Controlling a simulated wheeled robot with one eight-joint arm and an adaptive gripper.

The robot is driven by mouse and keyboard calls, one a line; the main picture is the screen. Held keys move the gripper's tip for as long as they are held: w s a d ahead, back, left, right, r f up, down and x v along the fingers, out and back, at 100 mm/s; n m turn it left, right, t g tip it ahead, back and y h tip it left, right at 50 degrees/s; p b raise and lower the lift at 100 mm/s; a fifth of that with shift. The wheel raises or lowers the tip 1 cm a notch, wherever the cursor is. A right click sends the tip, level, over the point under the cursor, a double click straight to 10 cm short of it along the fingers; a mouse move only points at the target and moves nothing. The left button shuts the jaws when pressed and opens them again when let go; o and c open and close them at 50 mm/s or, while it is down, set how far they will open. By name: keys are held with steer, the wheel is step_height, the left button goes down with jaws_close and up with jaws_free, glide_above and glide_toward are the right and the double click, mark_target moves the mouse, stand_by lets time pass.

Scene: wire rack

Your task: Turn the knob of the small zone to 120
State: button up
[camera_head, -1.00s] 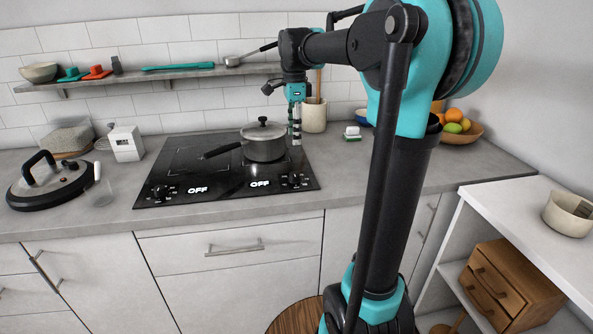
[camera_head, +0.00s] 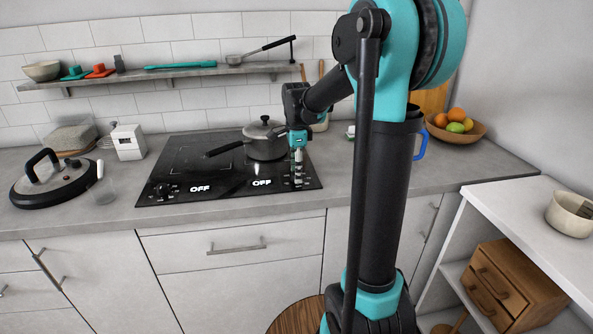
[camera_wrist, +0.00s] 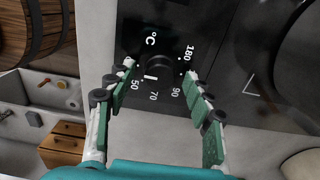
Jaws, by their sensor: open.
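The black cooktop (camera_head: 225,190) has two white "OFF" displays along its front, the right one (camera_head: 262,183) near my gripper. My gripper (camera_head: 298,180) points down over the control area at the cooktop's front right corner. In the wrist view a round black knob (camera_wrist: 158,66) lies between the fingertips of my open gripper (camera_wrist: 159,75). The scale beside it shows °C, 50, 70, 90 and 180. A white mark shows on the knob's lower-left side, toward 50 and 70. I cannot tell whether the fingertips are level with the knob or above it. In the head view my gripper hides this knob.
A lidded grey pot (camera_head: 265,142) stands on the cooktop behind my gripper, its handle pointing left. A shelf (camera_head: 160,78) runs along the back wall.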

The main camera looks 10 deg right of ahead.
steer(key=c, duration=1.2)
steer(key=shift+o, duration=0.2)
